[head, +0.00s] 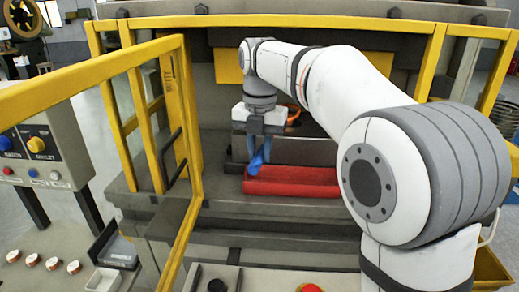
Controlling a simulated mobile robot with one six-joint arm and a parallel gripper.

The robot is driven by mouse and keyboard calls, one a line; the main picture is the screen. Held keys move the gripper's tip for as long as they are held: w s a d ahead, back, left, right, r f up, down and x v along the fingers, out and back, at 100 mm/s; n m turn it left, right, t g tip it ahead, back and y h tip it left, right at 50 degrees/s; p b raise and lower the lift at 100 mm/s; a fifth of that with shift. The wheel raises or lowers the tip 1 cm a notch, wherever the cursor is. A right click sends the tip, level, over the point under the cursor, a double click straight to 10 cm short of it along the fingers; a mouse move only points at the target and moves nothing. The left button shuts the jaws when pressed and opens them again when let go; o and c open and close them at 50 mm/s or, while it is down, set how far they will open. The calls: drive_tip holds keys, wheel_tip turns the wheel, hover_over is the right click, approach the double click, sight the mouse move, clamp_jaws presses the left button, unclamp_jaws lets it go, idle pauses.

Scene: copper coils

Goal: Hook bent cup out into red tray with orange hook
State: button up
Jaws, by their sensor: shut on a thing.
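My gripper (259,150) points down over the left end of the red tray (300,187). Its fingers are shut on a small bright blue piece (256,164), which slants down to the left, close to the tray's left end. I cannot tell whether it touches the tray or what the whole piece is. An orange curved part (293,116), perhaps the orange hook, shows just right of the gripper body, partly hidden behind it and my arm. I cannot make out a bent cup. The right part of the tray is hidden by my arm.
A yellow guard rail (192,110) stands left of the gripper, and a yellow frame (300,20) spans the top of the press opening. A control panel (38,150) is at the left. A red button (311,288) is at the front edge.

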drive_tip(key=shift+f, duration=0.3)
drive_tip(key=shift+f+b, duration=0.8)
drive_tip(key=shift+f, duration=0.6)
drive_tip(key=shift+s, duration=0.2)
drive_tip(key=s+b, duration=0.3)
drive_tip(key=s, duration=0.5)
drive_tip(key=shift+s+a+b, duration=0.15)
drive_tip(key=shift+s+b, duration=0.05)
drive_tip(key=shift+b, duration=0.2)
idle(0.5)
drive_tip(key=shift+s, duration=0.35)
idle(0.4)
drive_tip(key=s+b, duration=0.1)
drive_tip(key=s, duration=0.3)
idle(0.8)
drive_tip(key=shift+w+r+p, duration=0.45)
drive_tip(key=shift+r+p, duration=0.15)
drive_tip(key=shift+p, duration=0.05)
idle(1.0)
